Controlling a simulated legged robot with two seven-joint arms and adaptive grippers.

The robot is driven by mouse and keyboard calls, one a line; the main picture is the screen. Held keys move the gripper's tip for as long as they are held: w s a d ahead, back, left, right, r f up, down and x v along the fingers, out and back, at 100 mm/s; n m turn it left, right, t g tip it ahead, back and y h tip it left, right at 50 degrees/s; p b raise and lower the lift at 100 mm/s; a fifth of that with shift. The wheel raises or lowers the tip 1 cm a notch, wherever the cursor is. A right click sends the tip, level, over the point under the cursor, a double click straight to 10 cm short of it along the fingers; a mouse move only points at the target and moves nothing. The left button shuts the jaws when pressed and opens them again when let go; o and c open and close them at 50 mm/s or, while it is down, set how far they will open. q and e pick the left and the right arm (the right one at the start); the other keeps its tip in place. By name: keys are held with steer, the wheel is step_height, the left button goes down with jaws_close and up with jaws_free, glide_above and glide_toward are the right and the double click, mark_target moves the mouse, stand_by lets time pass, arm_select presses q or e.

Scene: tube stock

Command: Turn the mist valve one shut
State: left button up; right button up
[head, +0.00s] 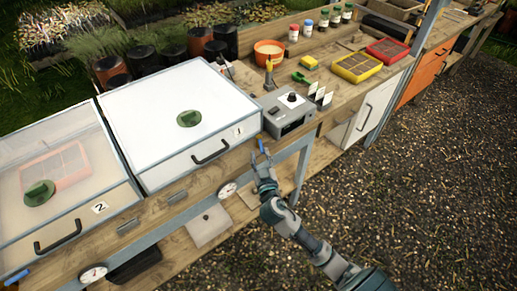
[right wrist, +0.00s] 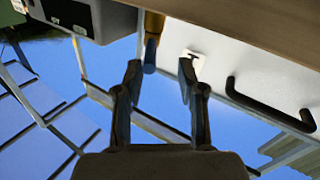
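The mist valve one has a blue lever (head: 261,146) under the bench's front edge, beside the white box marked 1 (head: 165,103). In the right wrist view its brass body and blue lever (right wrist: 151,50) point down toward my gripper. My right gripper (head: 263,158) is open just in front of the lever. In the right wrist view its two fingertips (right wrist: 158,68) are apart, with the lever's end between them, nearer the left finger. I cannot tell whether they touch. My left gripper is not in view.
A grey control box (head: 289,112) sits on the bench right of box 1. Box 2 (head: 62,180) stands at the left, with another blue lever (head: 17,277) below it. A black handle (head: 210,152) juts from box 1. Open gravel (head: 420,190) lies in front.

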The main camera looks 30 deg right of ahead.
mark_target(262, 147)
steer(key=w+d, duration=0.2)
steer(key=w, duration=0.1)
steer(key=shift+d+f, duration=0.2)
steer(key=shift+d, duration=0.15)
steer(key=shift+w+d+f, duration=0.1)
steer(key=shift+w+d, duration=0.15)
steer(key=shift+d, duration=0.2)
steer(key=shift+a, duration=0.3)
steer(key=shift+a+r, duration=0.2)
steer(key=shift+a, duration=0.25)
jaws_close()
steer(key=shift+s+d, duration=0.1)
steer(key=shift+d, duration=0.25)
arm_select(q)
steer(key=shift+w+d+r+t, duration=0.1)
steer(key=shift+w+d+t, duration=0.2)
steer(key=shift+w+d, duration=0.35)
arm_select(e)
steer(key=shift+f, duration=0.15)
